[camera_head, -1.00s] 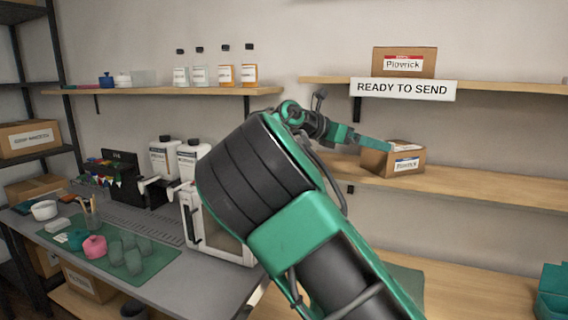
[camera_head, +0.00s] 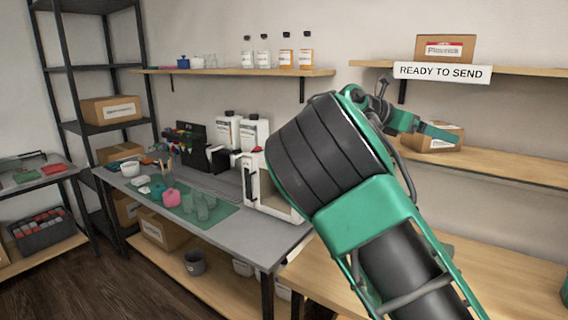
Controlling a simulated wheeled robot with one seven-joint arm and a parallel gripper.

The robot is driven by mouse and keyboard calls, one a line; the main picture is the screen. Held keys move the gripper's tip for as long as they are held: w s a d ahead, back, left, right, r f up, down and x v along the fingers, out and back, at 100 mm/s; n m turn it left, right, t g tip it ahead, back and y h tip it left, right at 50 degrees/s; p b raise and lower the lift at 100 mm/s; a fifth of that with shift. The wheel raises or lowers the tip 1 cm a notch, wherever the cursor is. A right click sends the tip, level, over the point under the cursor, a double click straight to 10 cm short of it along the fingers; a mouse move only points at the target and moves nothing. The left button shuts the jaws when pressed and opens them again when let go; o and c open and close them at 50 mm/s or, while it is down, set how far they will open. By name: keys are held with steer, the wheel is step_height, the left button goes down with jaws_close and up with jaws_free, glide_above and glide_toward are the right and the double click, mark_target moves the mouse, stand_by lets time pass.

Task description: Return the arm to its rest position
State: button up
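My gripper (camera_head: 440,133) is at the end of my green and black arm, which reaches up from the lower right of the head view. It is in front of the cardboard box (camera_head: 447,138) on the lower right shelf (camera_head: 510,167). I cannot tell whether the gripper touches that box, and the picture does not show whether its fingers are open or shut. The arm is raised and bent, and it hides part of the shelf and the bench behind it.
A grey workbench (camera_head: 262,240) holds bottles, cups and a green mat (camera_head: 228,211). A wooden bench (camera_head: 305,270) stands below my arm. The "READY TO SEND" sign (camera_head: 442,73) hangs on the upper right shelf. Dark floor (camera_head: 150,290) is clear at the lower left.

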steer(key=s+d+f+m+g+y, duration=0.35)
steer(key=s+d+f+m, duration=0.3)
steer(key=d+f, duration=0.45)
steer(key=s+d+f+m+y, duration=0.2)
steer(key=s+f+m+y, duration=0.15)
steer(key=s, duration=0.25)
steer(key=s+d+f+m+y, duration=0.2)
steer(key=s+d+f, duration=0.15)
steer(key=s, duration=0.25)
steer(key=s+a+f+m+y, duration=0.2)
steer(key=s+a+m, duration=0.5)
steer(key=s, duration=0.6)
steer(key=s+a+f+m+y, duration=0.3)
steer(key=s+a+f+m, duration=0.2)
steer(key=s, duration=0.7)
steer(key=a+m+t, duration=0.1)
steer(key=a+m, duration=0.1)
steer(key=shift+s+a+m+y, duration=0.2)
steer(key=shift+s+m+y, duration=0.1)
steer(key=shift+s, duration=0.1)
